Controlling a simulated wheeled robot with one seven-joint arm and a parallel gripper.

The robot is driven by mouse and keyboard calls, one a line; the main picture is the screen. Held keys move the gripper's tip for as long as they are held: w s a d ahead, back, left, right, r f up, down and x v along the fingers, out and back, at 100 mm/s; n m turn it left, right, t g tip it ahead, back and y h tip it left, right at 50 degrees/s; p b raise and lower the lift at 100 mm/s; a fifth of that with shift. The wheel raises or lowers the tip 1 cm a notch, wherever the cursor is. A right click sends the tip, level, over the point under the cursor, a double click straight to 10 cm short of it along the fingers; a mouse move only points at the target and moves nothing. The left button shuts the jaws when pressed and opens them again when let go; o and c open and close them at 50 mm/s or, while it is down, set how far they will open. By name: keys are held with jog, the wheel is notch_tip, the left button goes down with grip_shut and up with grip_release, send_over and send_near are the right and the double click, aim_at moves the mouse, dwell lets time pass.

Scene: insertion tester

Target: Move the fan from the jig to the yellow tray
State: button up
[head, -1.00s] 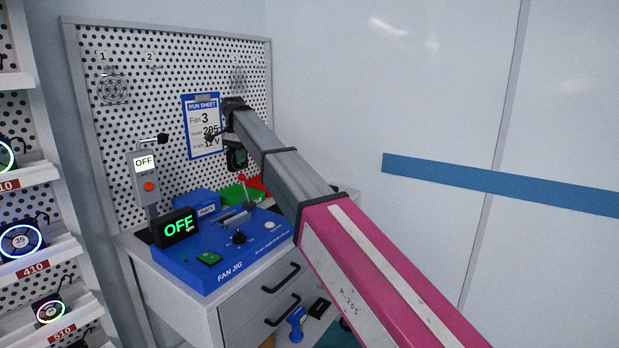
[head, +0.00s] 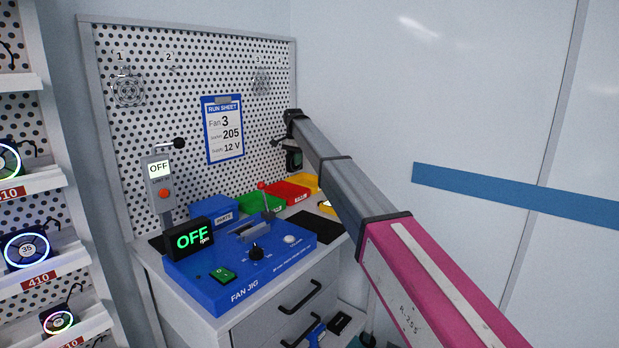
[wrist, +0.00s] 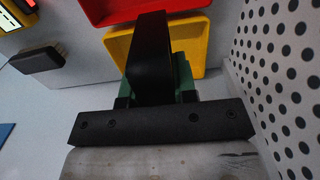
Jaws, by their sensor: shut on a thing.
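My gripper (head: 291,146) is up in front of the pegboard, right of the run sheet, above and behind the jig. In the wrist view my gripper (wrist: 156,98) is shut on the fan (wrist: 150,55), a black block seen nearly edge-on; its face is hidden. The yellow tray (head: 305,182) stands at the right end of a row of trays. In the wrist view the yellow tray (wrist: 190,45) lies behind and below the fan, which covers part of it. The blue fan jig (head: 215,290) has no fan visible in it; its display reads OFF.
The red tray (head: 290,192) and green tray (head: 262,203) stand left of the yellow one. A blue parts bin (head: 213,210) is further left. The perforated board (wrist: 290,75) is close on the right in the wrist view. A lever post (head: 160,185) stands at the bench's left.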

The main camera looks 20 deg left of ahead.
jog(key=w+d+f, duration=0.1)
jog(key=w, duration=0.1)
jog(key=w+d+f, duration=0.1)
jog(key=w+f, duration=0.1)
jog(key=w+d+f, duration=0.1)
jog(key=w, duration=0.1)
jog(key=shift+d+f, duration=0.15)
jog(key=shift+d, duration=0.25)
jog(key=shift+f, duration=2.05)
jog(key=shift+f, duration=0.15)
jog(key=o, duration=0.9)
jog(key=shift+o, duration=0.2)
notch_tip(320, 180, up, 12)
